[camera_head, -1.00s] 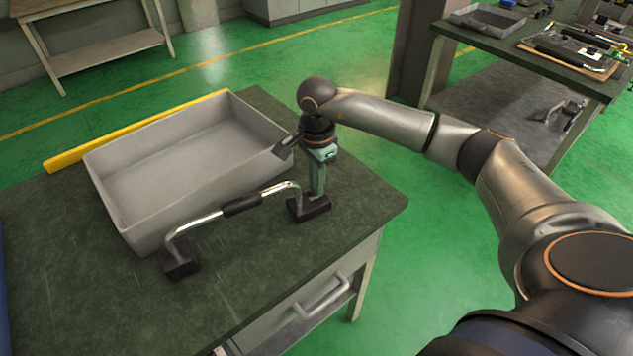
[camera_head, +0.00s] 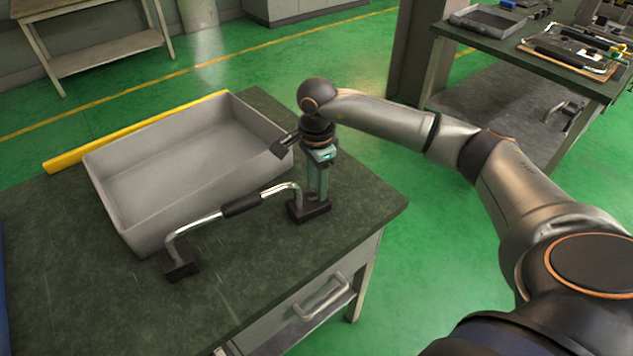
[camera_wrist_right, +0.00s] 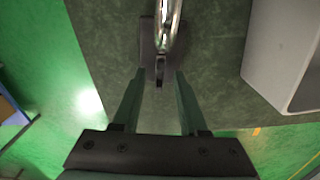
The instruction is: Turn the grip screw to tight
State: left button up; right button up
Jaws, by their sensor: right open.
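The heating element is a bent silver tube (camera_head: 198,221) with a black sleeve in its middle, standing on two dark blocks on the table. Its near-left block (camera_head: 180,262) is clear of my arm. My right gripper (camera_head: 317,196) points down at the right block (camera_head: 298,209). In the right wrist view my open fingers (camera_wrist_right: 160,76) lie either side of a small dark piece, likely the grip screw (camera_wrist_right: 159,69), at the end of the block (camera_wrist_right: 147,62). I see a gap on both sides of it. Its turn mark is too small to read. My left gripper is out of view.
A grey open tray (camera_head: 122,212) stands empty just behind the element, near my right wrist. A yellow bar (camera_head: 75,157) lies along the table's far edge. The front left of the dark green table (camera_head: 90,300) is clear.

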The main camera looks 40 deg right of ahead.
notch_tip(320, 180, up, 13)
jog(key=shift+f, duration=0.2)
jog(key=shift+f, duration=0.1)
dwell(0.6)
